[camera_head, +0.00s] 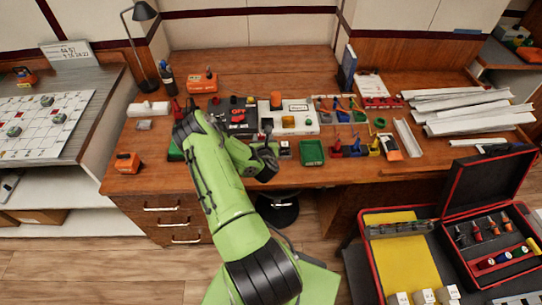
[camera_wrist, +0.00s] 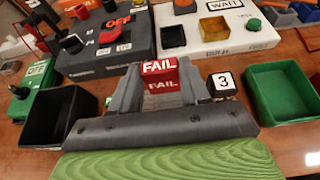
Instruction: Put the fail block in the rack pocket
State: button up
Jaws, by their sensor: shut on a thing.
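The red fail block (camera_wrist: 160,78), with white FAIL lettering on its top and front, is in the middle of the wrist view. My gripper (camera_wrist: 155,88) is shut on it, with grey fingers at both sides. In the head view my gripper (camera_head: 266,160) is over the front part of the desk, and I cannot make out the block there. A black open-topped box (camera_wrist: 58,118) stands at the left in the wrist view, apart from the block. I cannot tell which one is the rack pocket.
A green open bin (camera_wrist: 284,105) and a block marked 3 (camera_wrist: 222,84) are close on the right. A green OFF block (camera_wrist: 34,82) is at left. The dark panel (camera_wrist: 105,64) and white WAIT panel (camera_wrist: 205,47) stand behind. White channels (camera_head: 465,108) lie at the right.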

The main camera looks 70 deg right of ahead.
notch_tip(320, 180, down, 7)
jog(key=shift+r+b, duration=0.15)
jog(key=shift+b, duration=0.75)
jog(key=o, duration=1)
jog(key=shift+f, duration=0.2)
jog(key=shift+o, duration=0.2)
